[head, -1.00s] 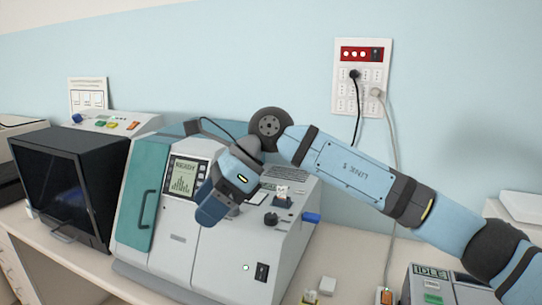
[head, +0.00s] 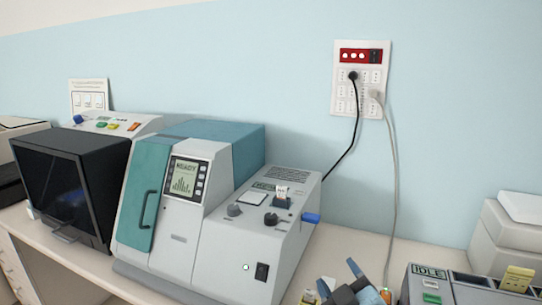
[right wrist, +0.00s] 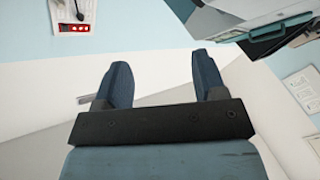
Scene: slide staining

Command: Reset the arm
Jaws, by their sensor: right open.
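My right gripper (head: 338,277) shows at the bottom edge of the head view, in front of the bench machine. Its two blue fingers point up and stand apart, with nothing between them. In the right wrist view the gripper (right wrist: 160,66) is also open and empty, with a pale surface and the blue wall beyond it. The rest of my right arm is outside the head view. My left gripper is in neither view.
A grey and teal machine (head: 214,226) reading READY stands mid-bench. A dark-windowed box (head: 60,185) is to its left. An IDLE unit (head: 425,290) is at lower right. Cords hang from a wall socket panel (head: 361,80); small items sit near my gripper.

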